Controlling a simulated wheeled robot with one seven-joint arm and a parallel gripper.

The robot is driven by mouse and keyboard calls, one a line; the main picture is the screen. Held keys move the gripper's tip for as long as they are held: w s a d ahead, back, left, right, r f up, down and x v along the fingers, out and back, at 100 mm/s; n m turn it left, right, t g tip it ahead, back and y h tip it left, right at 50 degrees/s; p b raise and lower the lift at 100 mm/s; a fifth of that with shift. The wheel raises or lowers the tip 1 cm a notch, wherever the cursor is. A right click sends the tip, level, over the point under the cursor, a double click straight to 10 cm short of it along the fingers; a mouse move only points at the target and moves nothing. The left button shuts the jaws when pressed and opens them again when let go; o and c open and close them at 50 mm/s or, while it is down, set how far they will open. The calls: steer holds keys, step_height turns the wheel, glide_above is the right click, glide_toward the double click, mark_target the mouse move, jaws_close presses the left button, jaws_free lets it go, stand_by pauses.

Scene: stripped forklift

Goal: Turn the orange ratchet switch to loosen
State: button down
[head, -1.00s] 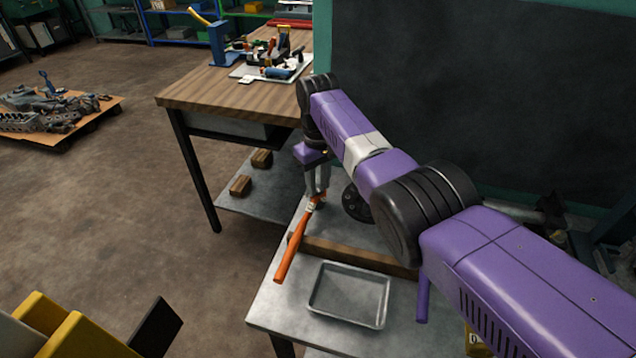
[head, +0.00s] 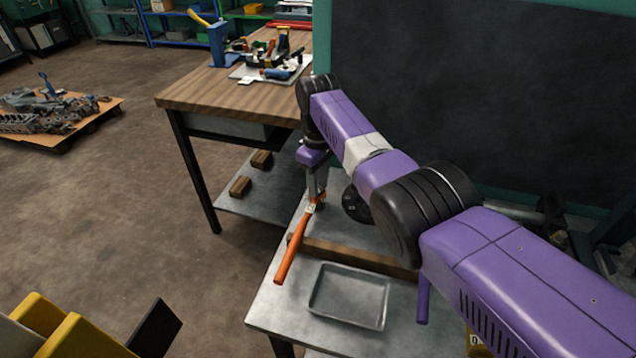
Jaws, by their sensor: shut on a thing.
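An orange ratchet (head: 294,246) with a long handle lies above the near metal table. Its handle points toward the table's left front edge, and its head end is at the upper right. My gripper (head: 314,203) points down at the head end and is shut there, where the orange switch sits. The switch itself is small and mostly hidden by the fingers, so I cannot tell which way it is turned. A dark round part (head: 356,204) with holes stands just right of my gripper, partly behind my arm.
A wooden block (head: 350,253) lies on the metal table (head: 262,312), with an empty grey tray (head: 348,296) in front of it. A wooden workbench (head: 215,88) with tools stands behind at the left. A dark panel (head: 470,90) rises behind my arm.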

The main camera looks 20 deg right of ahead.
steer(key=c, duration=1.1)
jaws_free()
steer(key=shift+o, duration=0.2)
steer(key=shift+r, duration=3.9)
